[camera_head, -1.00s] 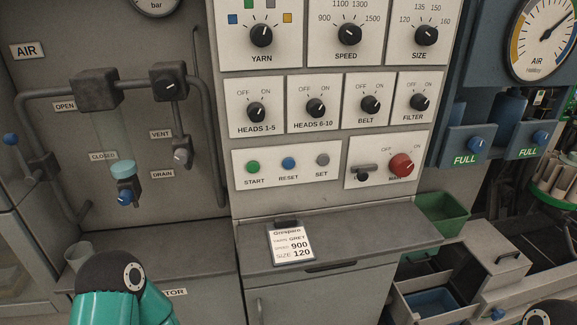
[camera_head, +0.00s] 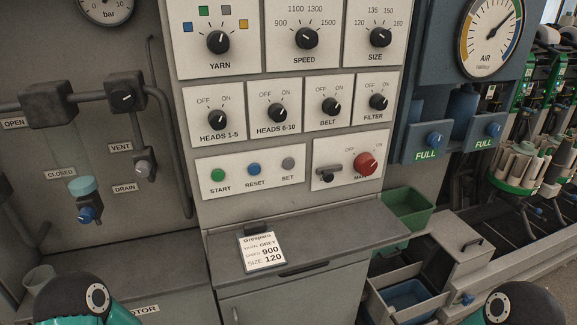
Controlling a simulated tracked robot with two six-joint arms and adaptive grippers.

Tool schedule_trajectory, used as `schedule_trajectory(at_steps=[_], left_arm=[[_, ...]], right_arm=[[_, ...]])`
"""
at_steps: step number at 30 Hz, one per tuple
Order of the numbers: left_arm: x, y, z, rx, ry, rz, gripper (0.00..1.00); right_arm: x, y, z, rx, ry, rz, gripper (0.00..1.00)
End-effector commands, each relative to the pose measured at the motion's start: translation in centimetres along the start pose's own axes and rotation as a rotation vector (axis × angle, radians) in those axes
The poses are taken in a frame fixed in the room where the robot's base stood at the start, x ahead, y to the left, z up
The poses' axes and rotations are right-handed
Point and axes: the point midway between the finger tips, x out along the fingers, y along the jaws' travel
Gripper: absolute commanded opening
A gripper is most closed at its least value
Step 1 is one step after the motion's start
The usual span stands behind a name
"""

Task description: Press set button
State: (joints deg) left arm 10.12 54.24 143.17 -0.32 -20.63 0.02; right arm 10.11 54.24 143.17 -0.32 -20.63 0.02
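The grey SET button (camera_head: 288,163) is on the white push-button plate (camera_head: 237,183) in the middle of the control panel. It is at the right end of a row, beside the blue RESET button (camera_head: 254,169) and the green START button (camera_head: 218,175). Nothing covers it. Parts of both my arms, dark and teal, show at the bottom left and bottom right, low and well away from the buttons. Neither of my grippers is in view.
A red main knob (camera_head: 366,164) and small lever are right of the buttons. Selector knobs sit above. A ledge with an order card (camera_head: 262,252) juts out below. A green bin (camera_head: 408,208) stands at the right. The space before the buttons is clear.

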Motion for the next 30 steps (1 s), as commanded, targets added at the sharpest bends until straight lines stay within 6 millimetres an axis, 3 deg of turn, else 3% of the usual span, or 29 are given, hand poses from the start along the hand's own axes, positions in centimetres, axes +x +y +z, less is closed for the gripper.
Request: schedule_trajectory(at_steps=[1,5,30], left_arm=[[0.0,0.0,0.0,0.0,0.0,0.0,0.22],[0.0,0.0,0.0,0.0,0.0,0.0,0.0],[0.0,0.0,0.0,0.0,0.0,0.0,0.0]], right_arm=[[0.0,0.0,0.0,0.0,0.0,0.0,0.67],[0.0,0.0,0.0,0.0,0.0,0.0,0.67],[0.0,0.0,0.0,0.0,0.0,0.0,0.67]])
